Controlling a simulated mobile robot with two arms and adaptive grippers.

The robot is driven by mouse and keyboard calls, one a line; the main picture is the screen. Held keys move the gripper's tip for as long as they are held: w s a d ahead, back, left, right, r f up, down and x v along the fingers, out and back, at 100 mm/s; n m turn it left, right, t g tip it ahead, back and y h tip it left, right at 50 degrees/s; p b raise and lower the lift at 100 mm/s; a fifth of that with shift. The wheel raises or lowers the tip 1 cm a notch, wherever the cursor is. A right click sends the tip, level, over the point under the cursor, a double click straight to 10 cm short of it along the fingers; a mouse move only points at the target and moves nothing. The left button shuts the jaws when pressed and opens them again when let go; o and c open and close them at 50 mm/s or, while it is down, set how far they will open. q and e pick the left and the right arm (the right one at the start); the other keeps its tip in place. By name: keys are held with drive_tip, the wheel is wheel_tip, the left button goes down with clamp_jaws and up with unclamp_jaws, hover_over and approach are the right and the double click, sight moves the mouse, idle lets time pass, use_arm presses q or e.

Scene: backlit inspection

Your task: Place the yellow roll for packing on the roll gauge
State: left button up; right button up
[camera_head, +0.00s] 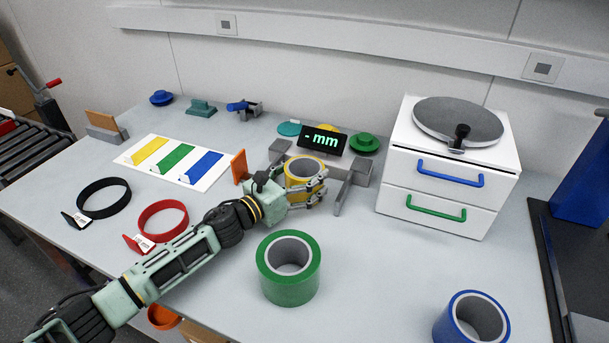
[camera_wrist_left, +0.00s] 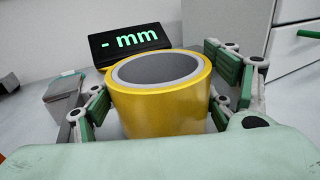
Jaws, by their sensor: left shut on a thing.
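The yellow roll (camera_head: 304,176) is upright with a grey core, and my left gripper (camera_head: 308,189) is shut around its sides. In the left wrist view the yellow roll (camera_wrist_left: 162,112) sits between the two fingers of the gripper (camera_wrist_left: 165,105). The roll gauge (camera_head: 346,183) has grey side pieces and a black display (camera_head: 323,140) reading "- mm" in green. The roll is between the gauge's grey sides, in front of the display. Whether its underside touches the gauge is hidden. My right gripper is not in view.
A green roll (camera_head: 289,283) stands in front of the gripper, and a blue roll (camera_head: 472,322) at the front right. A white drawer cabinet (camera_head: 440,192) stands right of the gauge. Black (camera_head: 104,198) and red (camera_head: 163,220) rings lie at left. The front middle right is clear.

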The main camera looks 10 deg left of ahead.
use_arm(q)
drive_tip(key=o, duration=1)
drive_tip(key=shift+f, duration=0.15)
drive_tip(key=o, duration=0.5)
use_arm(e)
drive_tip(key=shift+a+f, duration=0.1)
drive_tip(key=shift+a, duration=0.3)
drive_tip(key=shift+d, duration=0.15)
